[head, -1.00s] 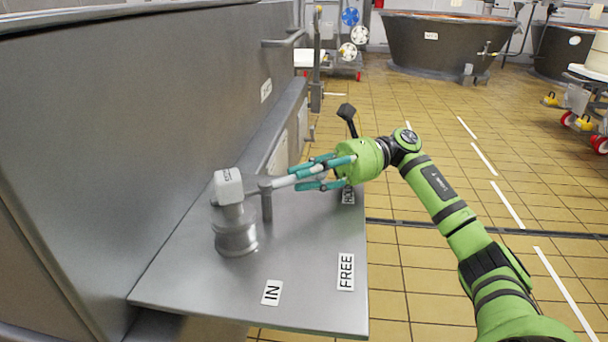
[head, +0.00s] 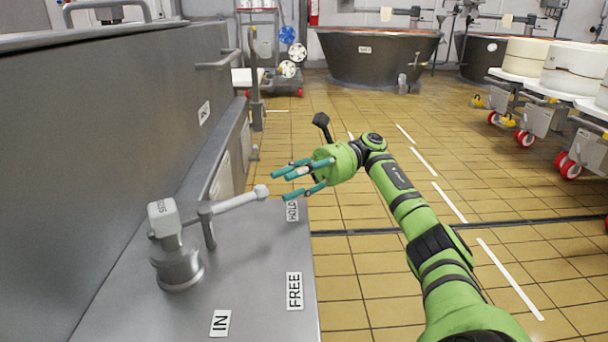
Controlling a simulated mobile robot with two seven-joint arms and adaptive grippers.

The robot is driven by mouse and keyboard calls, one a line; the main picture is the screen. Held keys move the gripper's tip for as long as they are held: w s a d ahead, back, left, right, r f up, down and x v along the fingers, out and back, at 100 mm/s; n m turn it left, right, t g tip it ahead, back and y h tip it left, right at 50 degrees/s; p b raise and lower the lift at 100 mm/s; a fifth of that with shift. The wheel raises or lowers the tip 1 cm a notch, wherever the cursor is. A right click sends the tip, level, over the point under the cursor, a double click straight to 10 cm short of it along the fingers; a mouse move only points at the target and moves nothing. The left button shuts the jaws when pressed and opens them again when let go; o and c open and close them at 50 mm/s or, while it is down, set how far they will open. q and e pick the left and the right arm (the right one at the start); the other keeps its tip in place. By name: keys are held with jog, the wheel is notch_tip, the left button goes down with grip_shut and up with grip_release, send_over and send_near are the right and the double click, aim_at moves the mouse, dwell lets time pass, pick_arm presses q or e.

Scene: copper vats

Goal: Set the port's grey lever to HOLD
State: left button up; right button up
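The port (head: 178,262) is a round grey metal fitting with a blocky labelled head, standing on a steel shelf (head: 250,262). Its grey lever (head: 235,202) reaches right from the head and ends in a pale ball. The lever points towards the HOLD label (head: 292,211), its ball appearing just up and left of it. The FREE label (head: 294,291) and the IN label (head: 220,323) lie nearer me. My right gripper (head: 282,184) has its teal fingers spread, just right of the ball, with a small visible gap and nothing held. My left gripper is not in view.
A large grey vat wall (head: 110,150) rises left of the shelf. A short upright post (head: 208,228) stands beside the lever. Tiled floor (head: 390,262) is open to the right. Carts with white drums (head: 575,70) stand at the far right.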

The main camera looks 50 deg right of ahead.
jog(key=shift+s+d, duration=0.15)
jog(key=shift+d, duration=0.65)
jog(key=shift+s+d, duration=0.1)
jog(key=shift+d, duration=0.7)
